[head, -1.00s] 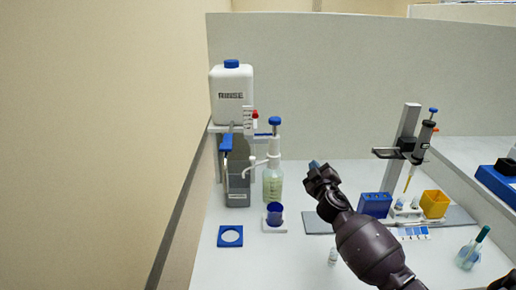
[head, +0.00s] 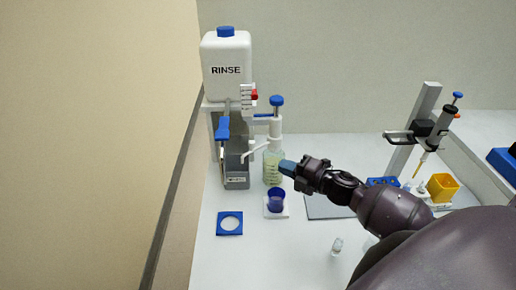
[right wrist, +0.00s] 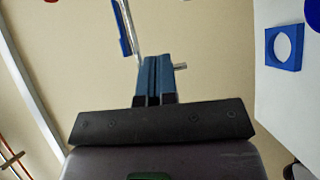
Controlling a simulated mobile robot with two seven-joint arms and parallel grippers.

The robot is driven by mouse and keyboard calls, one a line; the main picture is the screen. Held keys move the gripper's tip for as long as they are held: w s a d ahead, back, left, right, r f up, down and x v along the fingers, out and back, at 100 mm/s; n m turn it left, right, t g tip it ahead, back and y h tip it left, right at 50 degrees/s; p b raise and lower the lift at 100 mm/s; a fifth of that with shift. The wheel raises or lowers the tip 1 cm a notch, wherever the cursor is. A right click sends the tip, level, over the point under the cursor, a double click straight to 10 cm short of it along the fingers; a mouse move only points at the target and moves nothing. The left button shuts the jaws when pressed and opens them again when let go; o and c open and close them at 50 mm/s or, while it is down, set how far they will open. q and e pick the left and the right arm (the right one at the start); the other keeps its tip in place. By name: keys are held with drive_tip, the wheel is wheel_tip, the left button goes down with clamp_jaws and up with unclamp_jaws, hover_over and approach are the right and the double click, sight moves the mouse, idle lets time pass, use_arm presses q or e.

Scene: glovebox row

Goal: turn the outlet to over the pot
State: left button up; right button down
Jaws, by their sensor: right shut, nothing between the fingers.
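The pot appears to be a dark blue cup (head: 276,202) on a small white base, at the centre of the head view. Behind it stands a bottle of pale liquid (head: 273,168) with a blue-topped white dispenser. Its white outlet (head: 256,151) points left and down, toward the rinse stand and away from above the cup. My right gripper (head: 287,167) is shut and empty, with blue fingertips just right of the bottle in the picture. Contact cannot be told. The shut fingertips also show in the right wrist view (right wrist: 155,75), with a short metal rod beside them. My left gripper is not in view.
A white RINSE tank (head: 226,65) with a blue lever (head: 222,128) stands left of the bottle. A blue square ring (head: 230,222) lies in front. A small vial (head: 337,246) is near my right arm. A pipette stand (head: 412,130) and yellow box (head: 441,188) are right.

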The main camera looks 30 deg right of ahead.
sight(256, 149)
drive_tip(key=w+a+p, duration=0.1)
drive_tip(key=w+a, duration=0.1)
drive_tip(key=w, duration=0.9)
drive_tip(key=shift+w+f, duration=0.25)
drive_tip(key=shift+f, duration=0.05)
drive_tip(key=shift+w, duration=0.1)
